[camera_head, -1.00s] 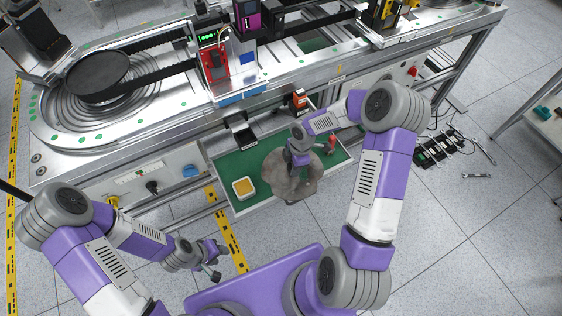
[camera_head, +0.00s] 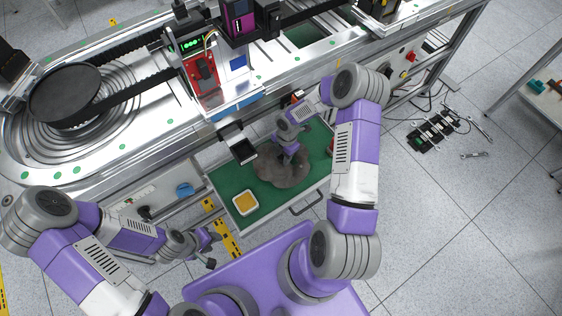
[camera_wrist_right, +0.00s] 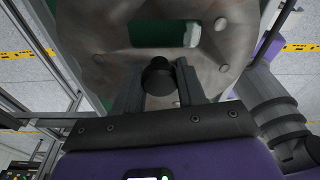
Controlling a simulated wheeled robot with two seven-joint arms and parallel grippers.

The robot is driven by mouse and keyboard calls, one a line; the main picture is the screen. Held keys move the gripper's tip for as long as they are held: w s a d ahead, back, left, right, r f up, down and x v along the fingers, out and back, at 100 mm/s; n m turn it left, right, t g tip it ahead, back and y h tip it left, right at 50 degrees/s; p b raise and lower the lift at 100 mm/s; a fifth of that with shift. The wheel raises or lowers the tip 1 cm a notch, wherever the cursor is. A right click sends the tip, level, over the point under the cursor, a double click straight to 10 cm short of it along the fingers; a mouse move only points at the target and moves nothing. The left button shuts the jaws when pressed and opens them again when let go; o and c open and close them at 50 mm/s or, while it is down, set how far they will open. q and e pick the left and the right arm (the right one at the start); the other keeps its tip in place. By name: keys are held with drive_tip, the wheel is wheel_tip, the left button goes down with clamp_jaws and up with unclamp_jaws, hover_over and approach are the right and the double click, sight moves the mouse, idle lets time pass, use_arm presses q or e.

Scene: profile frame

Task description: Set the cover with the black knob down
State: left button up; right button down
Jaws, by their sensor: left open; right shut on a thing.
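The grey-brown cover (camera_head: 282,174), blotchy and irregular in outline, is over the green-lined drawer (camera_head: 229,178) in the head view. My right gripper (camera_head: 290,156) is above it. In the right wrist view, the fingers are shut on the black knob (camera_wrist_right: 157,76) of the cover (camera_wrist_right: 85,25). Through a rectangular opening in the cover I see green and a white piece. I cannot tell whether the cover touches the drawer floor. My left gripper (camera_head: 210,250) is open and empty, low in front of the drawer on the left.
A white dish with yellow contents (camera_head: 244,203) sits in the drawer's front left corner. A dark box (camera_head: 241,150) is at its back left. The conveyor bench (camera_head: 150,130) stands behind. The drawer handle (camera_head: 306,204) sticks out in front. A red object is at the drawer's right.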

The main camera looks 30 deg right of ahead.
sight(282, 161)
wheel_tip(282, 161, down, 5)
drive_tip(key=shift+w+r+b, duration=0.1)
drive_tip(key=shift+r+b, duration=0.1)
drive_tip(key=shift+b, duration=0.35)
drive_tip(key=shift+f, duration=0.15)
drive_tip(key=shift+f, duration=0.2)
drive_tip(key=c, duration=0.7)
unclamp_jaws()
drive_tip(key=shift+o, duration=0.2)
drive_tip(key=shift+r, duration=0.15)
drive_tip(key=shift+r, duration=0.3)
wheel_tip(282, 161, up, 11)
drive_tip(key=d+p, duration=0.1)
drive_tip(key=p, duration=0.2)
drive_tip(key=shift+w+d+r, duration=0.2)
drive_tip(key=shift+d, duration=0.15)
